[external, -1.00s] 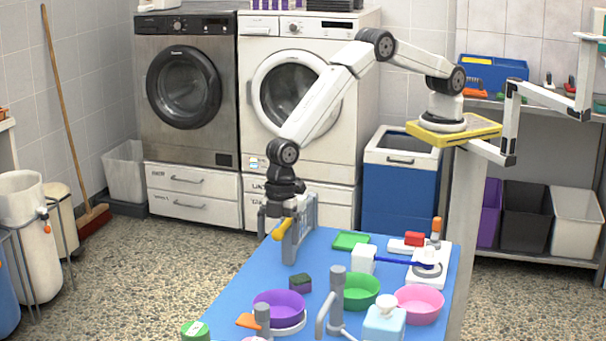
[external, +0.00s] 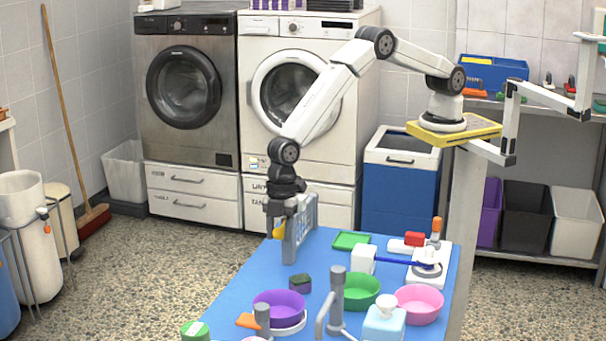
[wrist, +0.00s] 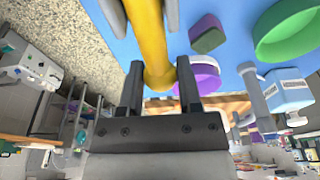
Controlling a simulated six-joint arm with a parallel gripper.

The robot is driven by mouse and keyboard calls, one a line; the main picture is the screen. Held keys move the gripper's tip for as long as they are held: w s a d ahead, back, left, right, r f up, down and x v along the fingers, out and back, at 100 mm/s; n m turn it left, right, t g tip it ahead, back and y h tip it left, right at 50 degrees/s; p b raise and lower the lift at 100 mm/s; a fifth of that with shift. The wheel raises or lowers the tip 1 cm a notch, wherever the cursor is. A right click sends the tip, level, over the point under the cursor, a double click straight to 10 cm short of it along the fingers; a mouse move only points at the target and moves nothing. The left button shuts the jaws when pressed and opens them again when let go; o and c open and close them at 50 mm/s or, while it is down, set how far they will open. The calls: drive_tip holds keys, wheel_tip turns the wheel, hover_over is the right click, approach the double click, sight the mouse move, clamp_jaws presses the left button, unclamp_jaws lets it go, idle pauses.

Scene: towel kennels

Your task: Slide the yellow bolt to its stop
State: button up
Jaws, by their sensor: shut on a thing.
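The yellow bolt (external: 278,230) shows as a small yellow end beside the grey latch post (external: 289,242) at the far left corner of the blue table. In the wrist view the yellow bolt (wrist: 150,42) is a long bar running up from between my fingers, with grey parts on both sides of it. My gripper (external: 280,212) points down at the post and is shut on the bolt; it also shows in the wrist view (wrist: 160,85). The rest of the bolt is hidden behind the gripper and post in the external view.
A grey mesh gate (external: 304,222) stands next to the post. A purple bowl (external: 278,308), green bowl (external: 361,291), pink bowl (external: 420,304), sponge (external: 300,284) and soap dispenser (external: 384,322) stand nearer. A green tray (external: 351,240) lies right of the gate.

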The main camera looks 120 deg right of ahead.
drive_tip(key=shift+s+d, duration=1)
idle(0.5)
drive_tip(key=o, duration=1.2)
drive_tip(key=shift+r, duration=0.1)
drive_tip(key=shift+r, duration=4.9)
